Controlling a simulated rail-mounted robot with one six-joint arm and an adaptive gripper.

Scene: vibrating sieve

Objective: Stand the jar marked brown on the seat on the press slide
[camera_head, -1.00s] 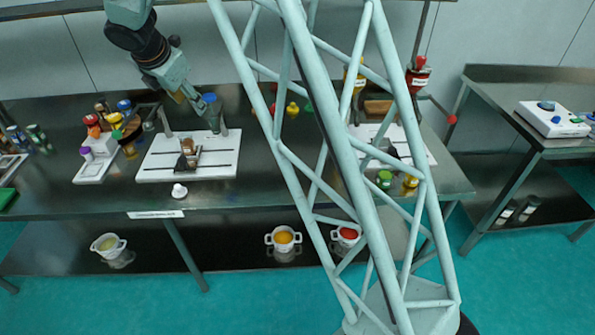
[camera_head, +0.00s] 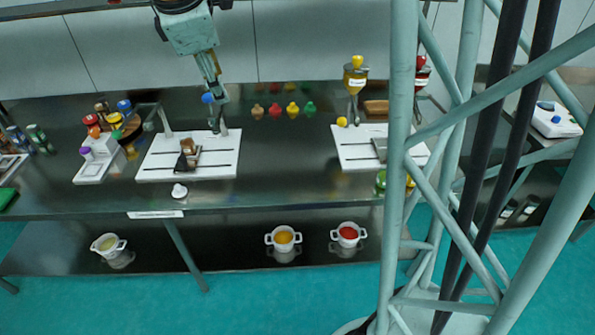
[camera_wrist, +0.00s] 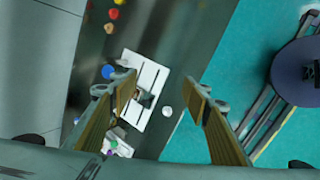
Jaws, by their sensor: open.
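My gripper (camera_head: 216,92) is open and empty, high above the back of the bench near the left press. In the wrist view its fingers (camera_wrist: 165,95) are spread wide over the bench. The left press has a white base (camera_head: 160,172) with dark rails; it also shows in the wrist view (camera_wrist: 155,76). A small brown and dark piece (camera_head: 188,148) sits on that base; I cannot tell whether it is a jar or the slide's seat. Several jars stand at the left, including a brown-topped one (camera_head: 101,108). Their labels are too small to read.
A blue knob (camera_head: 208,98) stands close below my gripper. Several coloured pieces (camera_head: 275,110) line the back. A white knob (camera_head: 179,191) is at the front. The middle bench is clear.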

